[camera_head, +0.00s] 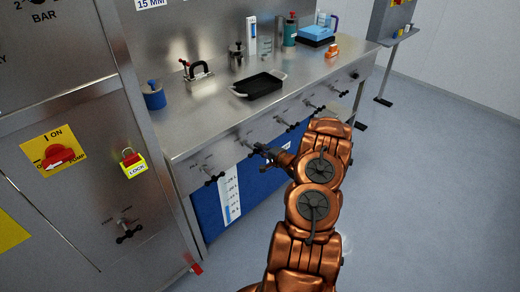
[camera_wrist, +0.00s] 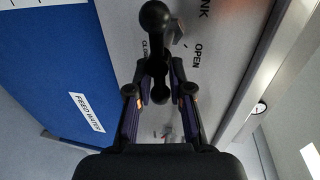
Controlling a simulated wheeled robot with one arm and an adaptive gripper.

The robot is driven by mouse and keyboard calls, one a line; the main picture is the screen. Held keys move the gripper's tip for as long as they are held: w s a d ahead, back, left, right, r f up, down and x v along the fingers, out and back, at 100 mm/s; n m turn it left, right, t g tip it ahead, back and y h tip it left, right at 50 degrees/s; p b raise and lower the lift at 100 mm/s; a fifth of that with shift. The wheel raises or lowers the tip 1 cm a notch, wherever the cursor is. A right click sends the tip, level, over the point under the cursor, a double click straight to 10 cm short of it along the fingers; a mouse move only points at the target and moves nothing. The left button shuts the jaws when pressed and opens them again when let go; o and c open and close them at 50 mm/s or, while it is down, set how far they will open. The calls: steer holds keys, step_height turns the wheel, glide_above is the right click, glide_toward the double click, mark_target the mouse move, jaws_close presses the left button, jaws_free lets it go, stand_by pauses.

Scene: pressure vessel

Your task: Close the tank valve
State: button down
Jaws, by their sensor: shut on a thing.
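The tank valve handle (camera_wrist: 156,45) is a black bar with round ball ends. In the wrist view it stands roughly upright in the picture, against a steel panel lettered "NK", "OPEN" and what looks like "CLOSE". My gripper (camera_wrist: 161,88) has its two fingers on either side of the handle's lower part and is shut on it. In the head view my gripper (camera_head: 264,151) is at the front panel of the steel bench, and the handle there is mostly hidden by the fingers.
Similar black valve handles flank it on the panel, one at left (camera_head: 213,180) and one at right (camera_head: 285,123). A blue panel (camera_wrist: 50,65) marked "FEED WATER" lies beside the valve. A black tray (camera_head: 260,85) stands on the bench (camera_head: 205,125). The floor (camera_head: 425,170) at right is clear.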

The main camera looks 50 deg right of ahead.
steer(key=shift+d, duration=0.2)
steer(key=c, duration=1.2)
jaws_free()
steer(key=shift+c, duration=0.2)
steer(key=shift+o, duration=0.3)
steer(key=shift+a, duration=0.1)
steer(key=s+r, duration=0.2)
steer(key=s, duration=0.9)
steer(key=shift+s+a+r, duration=0.15)
steer(key=shift+s, duration=0.25)
